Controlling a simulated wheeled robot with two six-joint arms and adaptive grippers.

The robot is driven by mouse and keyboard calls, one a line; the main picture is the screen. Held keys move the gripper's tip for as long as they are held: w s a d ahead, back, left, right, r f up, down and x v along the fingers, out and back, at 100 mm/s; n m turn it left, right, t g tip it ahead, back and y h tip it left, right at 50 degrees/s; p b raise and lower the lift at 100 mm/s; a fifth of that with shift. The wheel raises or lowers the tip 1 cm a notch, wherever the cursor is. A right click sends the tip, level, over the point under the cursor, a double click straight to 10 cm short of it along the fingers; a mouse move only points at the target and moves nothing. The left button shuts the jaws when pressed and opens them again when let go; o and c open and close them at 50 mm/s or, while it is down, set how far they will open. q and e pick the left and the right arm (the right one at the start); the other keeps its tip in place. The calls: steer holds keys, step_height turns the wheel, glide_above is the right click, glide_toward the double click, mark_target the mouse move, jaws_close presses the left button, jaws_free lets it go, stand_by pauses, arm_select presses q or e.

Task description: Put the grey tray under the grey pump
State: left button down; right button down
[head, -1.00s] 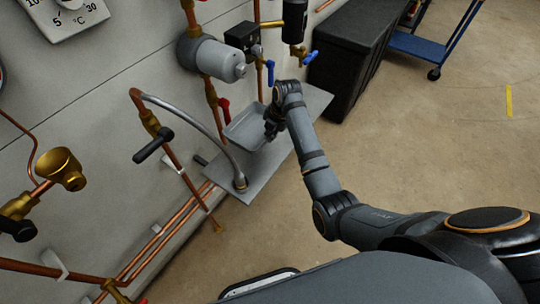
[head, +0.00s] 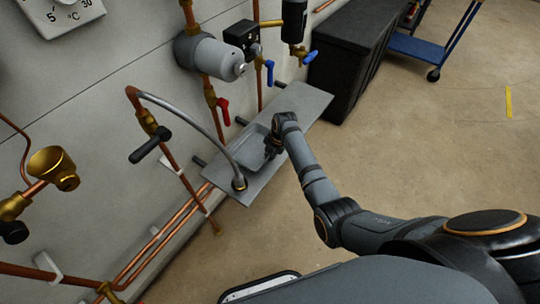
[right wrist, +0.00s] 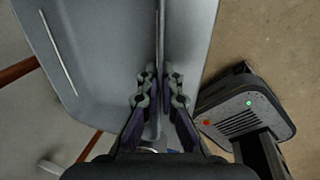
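The grey tray (head: 252,140) is a shallow rectangular tray low over the grey shelf plate (head: 306,101); I cannot tell whether it rests on it or is slightly lifted. My right gripper (head: 272,149) is at the tray's right-hand wall. In the right wrist view, the tray (right wrist: 100,45) fills the left side, and the fingers of my right gripper (right wrist: 160,88) are closed on either side of its wall. The grey pump (head: 210,55) is a grey cylinder on a copper pipe against the wall, up and left of the tray. My left gripper is not seen.
A curved grey hose (head: 200,112) arches in front of the tray's left edge down to the plate. A red-handled valve (head: 223,108) and a blue-handled valve (head: 270,72) hang above the plate. A black chest (head: 345,55) stands beyond it.

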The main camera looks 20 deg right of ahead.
steer(key=shift+f, duration=0.1)
steer(key=c, duration=1.5)
jaws_free()
steer(key=p+v, duration=0.2)
steer(key=v, duration=1)
